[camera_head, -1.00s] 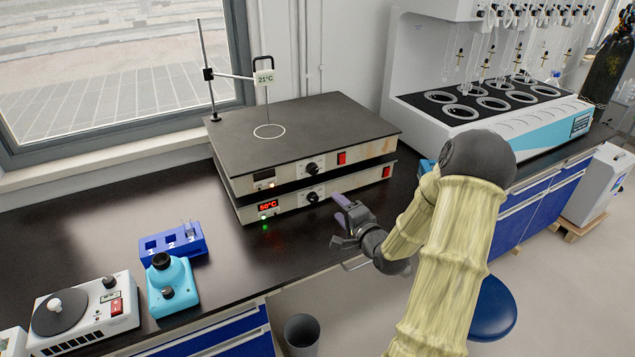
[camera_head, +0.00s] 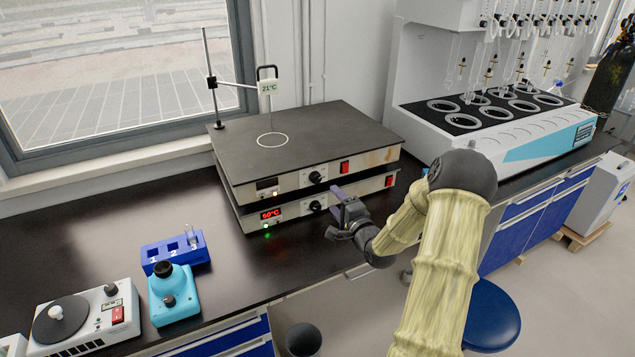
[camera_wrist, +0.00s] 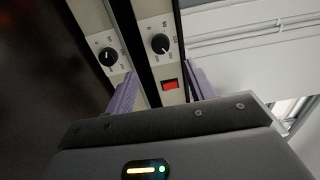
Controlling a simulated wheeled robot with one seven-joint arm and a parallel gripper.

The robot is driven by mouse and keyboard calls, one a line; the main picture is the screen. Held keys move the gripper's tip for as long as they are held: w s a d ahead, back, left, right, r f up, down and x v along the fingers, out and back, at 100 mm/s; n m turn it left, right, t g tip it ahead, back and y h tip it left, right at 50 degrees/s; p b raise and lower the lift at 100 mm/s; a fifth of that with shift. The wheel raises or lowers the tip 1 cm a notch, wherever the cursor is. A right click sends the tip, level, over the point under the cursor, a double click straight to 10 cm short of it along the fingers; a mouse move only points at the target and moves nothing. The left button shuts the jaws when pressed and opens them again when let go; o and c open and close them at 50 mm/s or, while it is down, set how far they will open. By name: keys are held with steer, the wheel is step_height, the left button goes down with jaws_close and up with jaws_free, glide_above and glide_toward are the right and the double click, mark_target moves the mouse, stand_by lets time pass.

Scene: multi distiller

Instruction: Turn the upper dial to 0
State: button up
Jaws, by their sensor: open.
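Two hot plates are stacked on the bench. The upper dial (camera_head: 316,177) is a black knob on the front of the upper hot plate (camera_head: 370,161), left of a red switch; it also shows in the wrist view (camera_wrist: 160,43). The lower dial (camera_head: 316,206) is on the lower unit, left of the upper one in the wrist view (camera_wrist: 107,56). The pointer settings are too small to read. My gripper (camera_head: 345,207) is open and empty, in front of the plates, right of and below the dials. Its fingertips in the wrist view (camera_wrist: 162,82) are apart from both dials.
The lower plate's display (camera_head: 271,214) reads 50°C in red. A blue tube rack (camera_head: 170,253) and a turquoise device (camera_head: 174,294) stand at left. Bench in front of the plates is clear.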

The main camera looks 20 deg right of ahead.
mark_target(317, 180)
steer(key=w+p, duration=0.1)
steer(key=w, duration=0.9)
steer(key=shift+w+a, duration=0.15)
steer(key=shift+w, duration=0.25)
steer(key=c, duration=1)
